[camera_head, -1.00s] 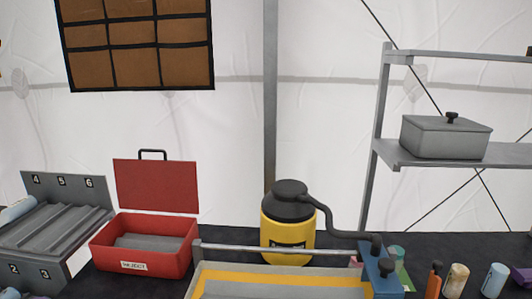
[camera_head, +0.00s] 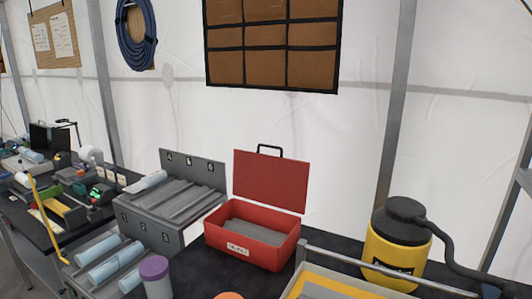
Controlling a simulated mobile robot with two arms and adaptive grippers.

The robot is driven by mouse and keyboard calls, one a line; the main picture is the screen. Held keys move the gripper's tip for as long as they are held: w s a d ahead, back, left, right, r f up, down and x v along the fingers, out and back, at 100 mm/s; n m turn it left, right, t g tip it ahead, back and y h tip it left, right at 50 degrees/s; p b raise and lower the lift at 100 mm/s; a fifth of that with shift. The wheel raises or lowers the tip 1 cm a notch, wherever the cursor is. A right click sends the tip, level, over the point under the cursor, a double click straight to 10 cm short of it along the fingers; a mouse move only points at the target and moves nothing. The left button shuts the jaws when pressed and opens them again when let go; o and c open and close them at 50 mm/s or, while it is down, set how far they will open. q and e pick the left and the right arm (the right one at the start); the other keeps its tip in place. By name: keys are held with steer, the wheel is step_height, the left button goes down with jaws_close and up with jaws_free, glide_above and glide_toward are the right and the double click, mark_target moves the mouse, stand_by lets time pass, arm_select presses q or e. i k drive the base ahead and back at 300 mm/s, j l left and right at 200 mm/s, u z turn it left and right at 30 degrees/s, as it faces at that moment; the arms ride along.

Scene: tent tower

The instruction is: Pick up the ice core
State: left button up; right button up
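Several pale blue cylinders that look like ice cores are in view; I cannot tell which one the task means. One core (camera_head: 150,181) lies in the left channel of the grey numbered rack (camera_head: 190,195), whose other visible channels look empty. More cores (camera_head: 97,248) lie in a grey tray (camera_head: 75,272) at the lower left, in front of the rack. Neither of my grippers shows in the head view.
An open red box (camera_head: 252,252) labelled REJECT stands right of the rack. A yellow and black canister (camera_head: 395,250) with a hose is farther right. A purple-lidded jar (camera_head: 156,277) stands at the front. A cluttered dark table (camera_head: 62,226) is at the left.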

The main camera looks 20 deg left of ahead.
mark_target(104, 271)
steer(key=u, duration=1.25)
